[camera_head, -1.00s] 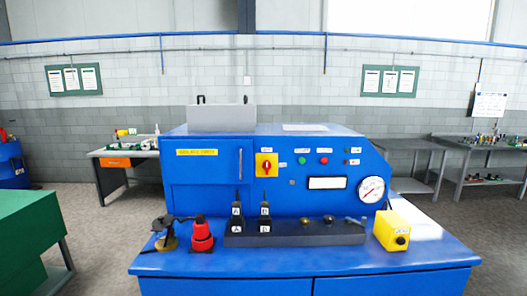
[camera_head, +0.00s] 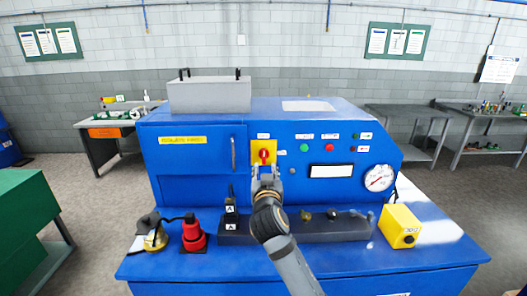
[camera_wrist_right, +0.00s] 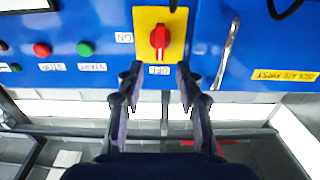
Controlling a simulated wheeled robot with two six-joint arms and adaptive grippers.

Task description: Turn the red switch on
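The red switch (camera_head: 264,154) is a rotary knob on a yellow square plate on the front of the blue machine (camera_head: 195,165). In the right wrist view the red switch (camera_wrist_right: 160,38) has its handle upright, in line with the OFF label (camera_wrist_right: 159,70); the ON label (camera_wrist_right: 124,37) is to its left. My left gripper is not in view.
Green (camera_head: 304,149) and red (camera_head: 330,148) buttons sit right of the switch. A door handle (camera_head: 233,153) is to its left. Below are a black block (camera_head: 325,230), a red device (camera_head: 193,236), a yellow box (camera_head: 400,226) and a gauge (camera_head: 379,178).

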